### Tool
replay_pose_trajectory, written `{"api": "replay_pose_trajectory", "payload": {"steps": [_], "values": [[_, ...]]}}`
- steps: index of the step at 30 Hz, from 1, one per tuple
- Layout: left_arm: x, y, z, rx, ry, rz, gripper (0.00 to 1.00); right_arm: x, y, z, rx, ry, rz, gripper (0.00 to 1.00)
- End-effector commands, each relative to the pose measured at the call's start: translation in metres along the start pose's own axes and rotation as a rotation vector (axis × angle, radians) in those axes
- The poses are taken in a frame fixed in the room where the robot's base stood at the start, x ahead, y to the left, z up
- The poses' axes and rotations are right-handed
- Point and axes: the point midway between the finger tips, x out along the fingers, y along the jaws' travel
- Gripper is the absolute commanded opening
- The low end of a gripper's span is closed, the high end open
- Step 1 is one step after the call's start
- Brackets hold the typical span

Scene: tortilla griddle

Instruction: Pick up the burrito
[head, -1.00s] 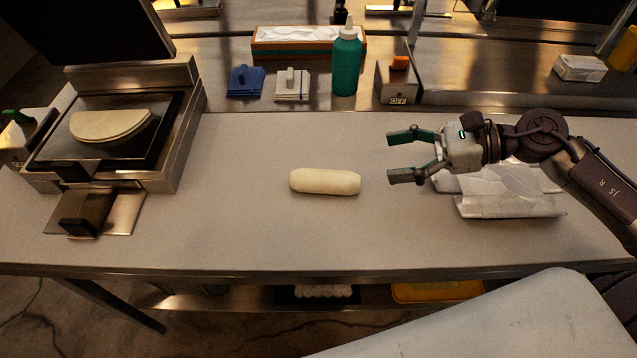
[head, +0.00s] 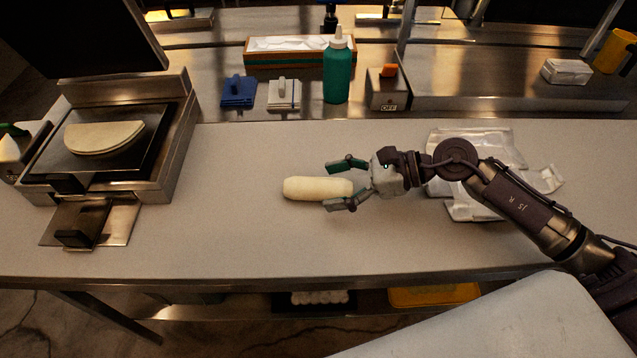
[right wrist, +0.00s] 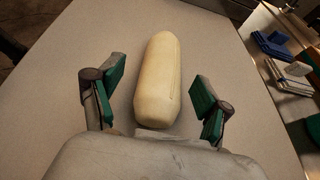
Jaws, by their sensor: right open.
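The burrito (head: 312,188) is a pale, rounded roll lying on the grey counter in the middle of the head view. My right gripper (head: 341,184) is open at its right end, one finger on the far side and one on the near side. In the right wrist view the burrito (right wrist: 160,78) lies lengthwise between the two green-padded fingers (right wrist: 157,103), with a gap on each side. It reaches well beyond the fingertips. My left gripper is not in view.
A griddle press (head: 160,150) with folded tortillas (head: 104,138) stands at the left. Crumpled foil sheets (head: 480,148) lie under and behind my right arm. A green bottle (head: 337,72) and a switch box (head: 387,92) stand at the back. The counter left of the burrito is clear.

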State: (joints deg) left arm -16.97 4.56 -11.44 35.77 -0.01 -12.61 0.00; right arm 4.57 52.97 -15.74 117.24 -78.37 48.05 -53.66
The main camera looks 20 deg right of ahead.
Motion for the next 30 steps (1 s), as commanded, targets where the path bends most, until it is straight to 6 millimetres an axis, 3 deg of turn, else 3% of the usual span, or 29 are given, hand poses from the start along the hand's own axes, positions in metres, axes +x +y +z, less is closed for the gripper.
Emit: {"api": "replay_pose_trajectory", "payload": {"steps": [6, 15, 27, 30], "values": [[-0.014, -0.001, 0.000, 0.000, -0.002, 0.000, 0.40, 0.029, -0.003, 0.001, 0.001, -0.004, 0.000, 0.77], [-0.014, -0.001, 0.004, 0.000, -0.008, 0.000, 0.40, 0.035, -0.003, -0.002, 0.000, 0.000, 0.000, 0.77], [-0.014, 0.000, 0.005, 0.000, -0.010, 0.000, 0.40, 0.034, -0.003, -0.002, 0.000, 0.000, 0.000, 0.11], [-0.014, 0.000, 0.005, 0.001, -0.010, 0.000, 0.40, 0.034, -0.003, -0.001, 0.000, -0.001, -0.001, 0.08]]}}
